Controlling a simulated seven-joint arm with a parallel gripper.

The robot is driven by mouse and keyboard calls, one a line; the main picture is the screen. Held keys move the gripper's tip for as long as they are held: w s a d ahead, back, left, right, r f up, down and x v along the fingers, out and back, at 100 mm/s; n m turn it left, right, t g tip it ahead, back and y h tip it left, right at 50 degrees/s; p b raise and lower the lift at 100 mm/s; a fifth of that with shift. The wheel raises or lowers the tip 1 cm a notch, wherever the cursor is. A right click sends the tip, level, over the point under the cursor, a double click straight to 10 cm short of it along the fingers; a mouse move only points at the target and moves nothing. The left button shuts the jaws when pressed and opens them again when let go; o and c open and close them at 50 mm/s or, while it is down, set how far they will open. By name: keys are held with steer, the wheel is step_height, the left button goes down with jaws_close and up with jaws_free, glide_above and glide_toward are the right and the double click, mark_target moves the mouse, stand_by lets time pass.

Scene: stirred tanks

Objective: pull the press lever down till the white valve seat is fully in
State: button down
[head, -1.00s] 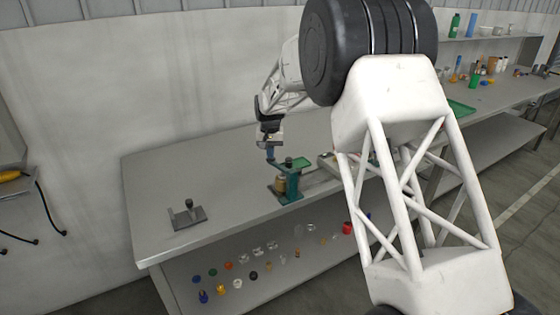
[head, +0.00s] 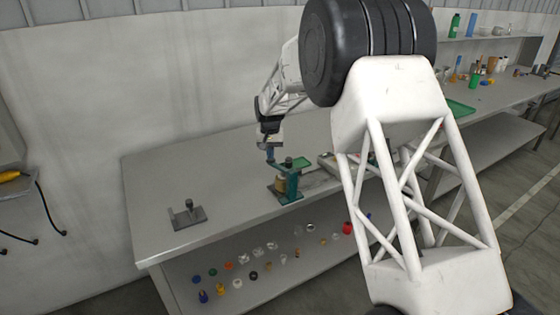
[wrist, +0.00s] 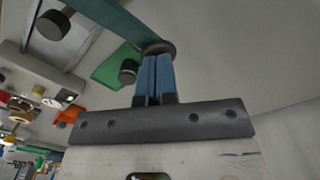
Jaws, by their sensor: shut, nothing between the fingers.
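The green press (head: 294,190) stands upright near the front of the bench, with a brass-coloured part (head: 287,177) in its frame. In the wrist view, the teal press lever (wrist: 118,18) runs from the upper left to a dark round knob (wrist: 158,47) at its end. My gripper (head: 270,160) is at the left of the press in the head view. Its blue fingers are shut together and empty in the wrist view (wrist: 156,62), their tips at the knob; I cannot tell whether they touch it. I cannot make out the white valve seat.
A grey fixture with an upright dark knob (head: 188,215) stands at the bench's left. A green plate (wrist: 112,72) lies close to the press. Several small coloured parts lie on the lower shelf.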

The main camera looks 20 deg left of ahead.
steer(key=shift+r, duration=2.35)
steer(key=shift+r, duration=0.15)
step_height(320, 180, up, 7)
steer(key=shift+r, duration=0.15)
stand_by(0.6)
